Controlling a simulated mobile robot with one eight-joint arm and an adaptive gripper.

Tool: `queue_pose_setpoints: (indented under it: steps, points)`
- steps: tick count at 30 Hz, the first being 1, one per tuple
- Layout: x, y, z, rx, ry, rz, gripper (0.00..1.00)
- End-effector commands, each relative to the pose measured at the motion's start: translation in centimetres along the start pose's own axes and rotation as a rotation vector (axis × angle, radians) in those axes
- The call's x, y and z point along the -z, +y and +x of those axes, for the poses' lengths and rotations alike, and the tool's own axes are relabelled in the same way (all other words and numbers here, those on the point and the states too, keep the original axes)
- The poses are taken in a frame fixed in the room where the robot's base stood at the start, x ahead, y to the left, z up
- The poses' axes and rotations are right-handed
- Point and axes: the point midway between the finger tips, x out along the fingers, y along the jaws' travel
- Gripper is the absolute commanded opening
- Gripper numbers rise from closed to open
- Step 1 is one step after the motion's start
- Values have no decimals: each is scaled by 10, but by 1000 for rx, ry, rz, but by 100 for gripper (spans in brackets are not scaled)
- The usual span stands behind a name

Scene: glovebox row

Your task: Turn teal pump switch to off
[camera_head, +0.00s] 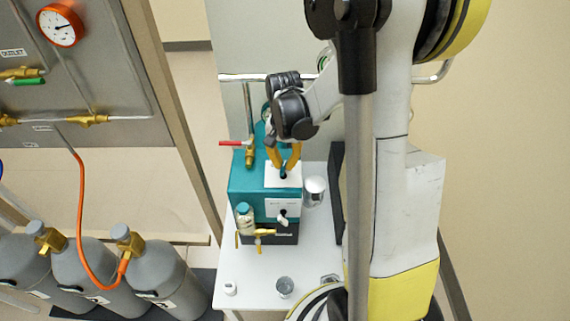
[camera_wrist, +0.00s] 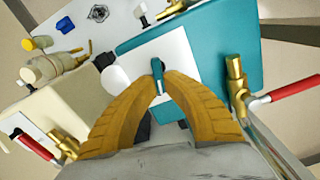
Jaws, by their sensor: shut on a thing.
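The teal pump (camera_head: 245,180) is a box on a white table in the head view, and its teal side fills much of the wrist view (camera_wrist: 207,55). A white plate (camera_head: 291,181) on its top carries the small teal switch lever (camera_wrist: 156,67). The plate also shows in the wrist view (camera_wrist: 131,60). My gripper (camera_head: 284,171) reaches down from above with its orange fingers closed around the lever. In the wrist view the fingertips (camera_wrist: 159,82) meet at the lever and hide its lower part. I cannot read any on or off marking.
A second switch (camera_head: 283,221) is on the pump's front, near a small bottle (camera_head: 244,217). A metal cylinder (camera_head: 315,190) stands at the right. Grey gas cylinders (camera_head: 165,275) stand at the lower left.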

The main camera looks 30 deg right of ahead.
Motion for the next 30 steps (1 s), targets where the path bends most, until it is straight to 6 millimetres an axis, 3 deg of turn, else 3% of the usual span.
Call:
queue_pose_setpoints:
  steps: [12, 28, 30]
  points:
    - [-1, -2, 0, 0, 0, -205, 0]
    - [-1, -3, 0, 0, -1, -236, 0]
    - [-1, -3, 0, 0, -1, -236, 25]
